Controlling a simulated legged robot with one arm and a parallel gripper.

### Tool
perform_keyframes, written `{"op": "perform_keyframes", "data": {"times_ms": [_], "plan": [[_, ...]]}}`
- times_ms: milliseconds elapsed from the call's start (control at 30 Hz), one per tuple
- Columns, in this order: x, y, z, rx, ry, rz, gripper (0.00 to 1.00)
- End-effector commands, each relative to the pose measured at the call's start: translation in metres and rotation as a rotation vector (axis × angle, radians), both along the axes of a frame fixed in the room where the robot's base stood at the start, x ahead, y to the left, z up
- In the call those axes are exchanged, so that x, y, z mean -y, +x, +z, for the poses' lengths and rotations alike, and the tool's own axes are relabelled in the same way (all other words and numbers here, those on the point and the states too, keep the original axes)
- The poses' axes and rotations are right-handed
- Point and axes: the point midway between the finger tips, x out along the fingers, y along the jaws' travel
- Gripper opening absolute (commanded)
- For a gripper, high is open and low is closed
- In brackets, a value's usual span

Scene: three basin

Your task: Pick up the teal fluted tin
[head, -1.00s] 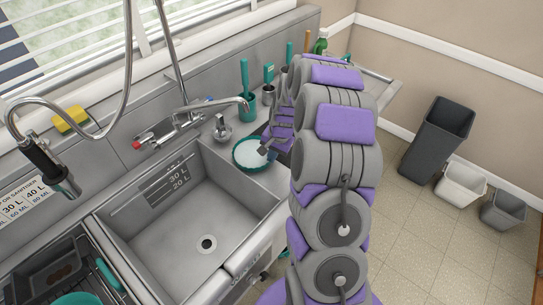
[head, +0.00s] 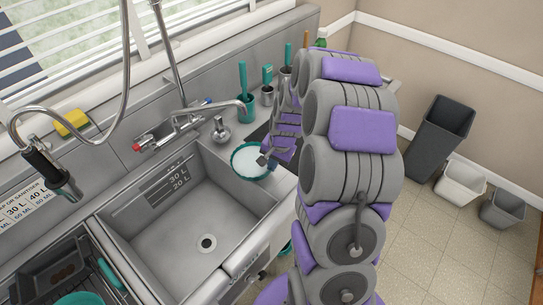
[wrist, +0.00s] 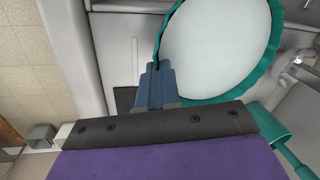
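The teal fluted tin (head: 236,171) is a round, shallow dish with a wavy teal rim and a white inside. It is by the back right corner of the sink in the head view. It fills the upper middle of the wrist view (wrist: 215,50), partly cut off by the top edge. My gripper (head: 267,160) is at the tin's right side. In the wrist view its blue-grey fingers (wrist: 155,80) are close together with the tin's rim between their tips. Whether the tin's underside touches the counter is hidden.
The metal sink (head: 190,215) lies left of the tin, with the faucet (head: 185,124) behind it. A soap dispenser (head: 221,131) and a teal holder (head: 246,108) stand close behind the tin. Bins (head: 440,138) stand on the floor at right.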

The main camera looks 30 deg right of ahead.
Motion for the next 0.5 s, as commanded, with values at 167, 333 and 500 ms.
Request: {"op": "perform_keyframes", "data": {"times_ms": [167,333,500], "plan": [[-0.014,-0.019,0.003,-0.004,0.000,0.000,0.00],[-0.026,-0.034,0.006,0.000,-0.005,0.000,0.00],[-0.035,-0.050,0.007,-0.004,-0.002,0.001,0.00]]}}
